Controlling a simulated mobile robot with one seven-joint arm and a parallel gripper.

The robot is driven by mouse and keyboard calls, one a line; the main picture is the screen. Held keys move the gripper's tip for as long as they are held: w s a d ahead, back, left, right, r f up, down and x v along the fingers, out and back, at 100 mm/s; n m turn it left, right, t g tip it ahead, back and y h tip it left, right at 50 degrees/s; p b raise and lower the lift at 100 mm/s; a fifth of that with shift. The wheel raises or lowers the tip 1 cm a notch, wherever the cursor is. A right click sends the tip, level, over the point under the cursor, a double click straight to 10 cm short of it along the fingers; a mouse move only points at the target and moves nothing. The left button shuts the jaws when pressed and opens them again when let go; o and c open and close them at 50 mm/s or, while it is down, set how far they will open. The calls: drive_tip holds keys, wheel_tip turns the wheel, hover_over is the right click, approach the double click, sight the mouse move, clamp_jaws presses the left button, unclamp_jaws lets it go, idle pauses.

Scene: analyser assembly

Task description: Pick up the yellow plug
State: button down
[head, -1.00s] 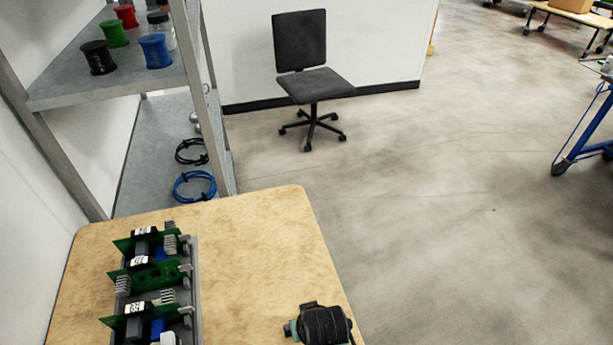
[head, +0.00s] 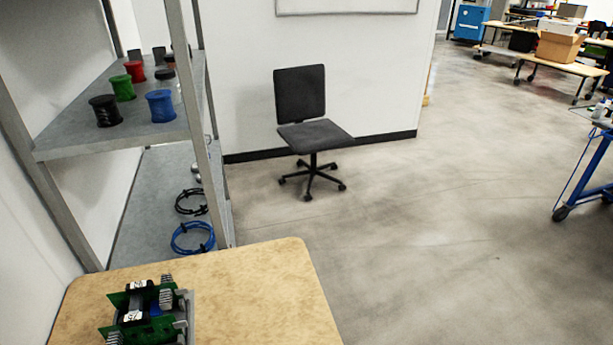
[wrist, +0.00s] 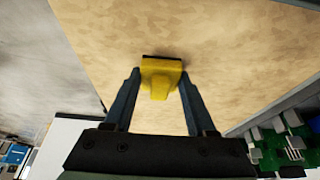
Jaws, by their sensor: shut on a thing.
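The yellow plug (wrist: 160,77) shows in the wrist view between the fingertips of my gripper (wrist: 160,80). The two dark fingers close on its left and right sides. The plug has a wider yellow body with a dark edge at its far end and a narrower part toward my palm. The wooden table top lies behind it; I cannot tell how far the plug is from the surface. In the head view neither my gripper nor the plug is in sight.
The wooden table (head: 250,290) bears a grey rack with green circuit boards (head: 140,312) at its left; boards also show at the wrist view's lower right (wrist: 285,145). A metal shelf (head: 120,135) holds spools and coiled cables. An office chair (head: 312,130) stands beyond, with open floor to its right.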

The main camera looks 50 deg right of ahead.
wheel_tip(320, 180, up, 10)
drive_tip(key=shift+r+p, duration=0.1)
drive_tip(key=shift+p, duration=0.2)
idle(0.4)
drive_tip(key=shift+f+b, duration=2.65)
drive_tip(key=shift+f, duration=2.5)
drive_tip(key=shift+c, duration=0.7)
unclamp_jaws()
